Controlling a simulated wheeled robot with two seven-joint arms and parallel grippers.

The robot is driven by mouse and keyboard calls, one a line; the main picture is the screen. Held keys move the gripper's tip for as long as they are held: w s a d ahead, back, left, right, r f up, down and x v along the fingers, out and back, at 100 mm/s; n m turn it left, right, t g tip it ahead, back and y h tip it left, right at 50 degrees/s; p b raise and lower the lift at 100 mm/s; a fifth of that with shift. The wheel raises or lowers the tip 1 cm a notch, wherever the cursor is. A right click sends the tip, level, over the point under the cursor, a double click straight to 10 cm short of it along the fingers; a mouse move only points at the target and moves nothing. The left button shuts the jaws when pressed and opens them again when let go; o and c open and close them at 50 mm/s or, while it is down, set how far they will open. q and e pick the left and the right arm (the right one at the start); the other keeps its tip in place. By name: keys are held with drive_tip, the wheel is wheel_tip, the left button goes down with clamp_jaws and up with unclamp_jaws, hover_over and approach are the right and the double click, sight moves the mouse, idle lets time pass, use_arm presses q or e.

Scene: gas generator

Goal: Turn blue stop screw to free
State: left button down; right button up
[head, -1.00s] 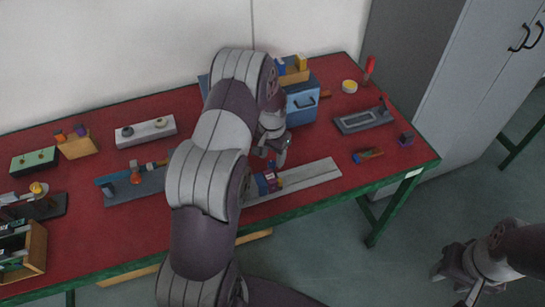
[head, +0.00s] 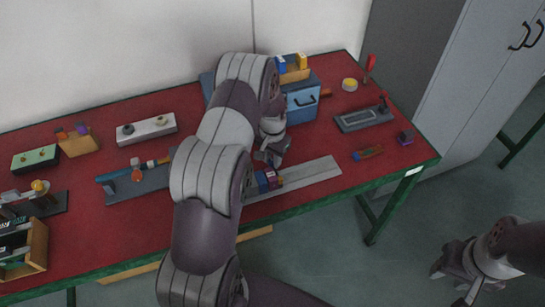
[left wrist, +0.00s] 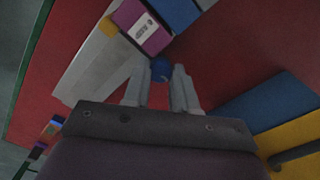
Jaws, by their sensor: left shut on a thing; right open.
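A grey rail (head: 312,177) lies near the front edge of the red table, with a blue and purple block (head: 268,180) on it. In the left wrist view the purple block (left wrist: 143,27) carries a white label, beside the pale rail (left wrist: 92,68). The small round blue stop screw (left wrist: 161,69) shows beside the block, between the fingertips of my left gripper (left wrist: 161,82). That gripper (head: 269,157) is shut on the screw, just behind the block in the head view. The screw is hidden in the head view. My right gripper (head: 468,285) is open, low and away from the table.
A blue box (head: 302,104) stands behind my left gripper. A grey tray (head: 364,118), a yellow roll (head: 350,85) and a red-handled tool (head: 369,68) stand at the right. My left arm covers the table's middle.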

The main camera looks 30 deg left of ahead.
use_arm(q)
drive_tip(key=n, duration=1.1)
drive_tip(key=shift+n+b, duration=0.3)
drive_tip(key=shift+n, duration=0.1)
idle(0.4)
drive_tip(key=c, duration=0.9)
unclamp_jaws()
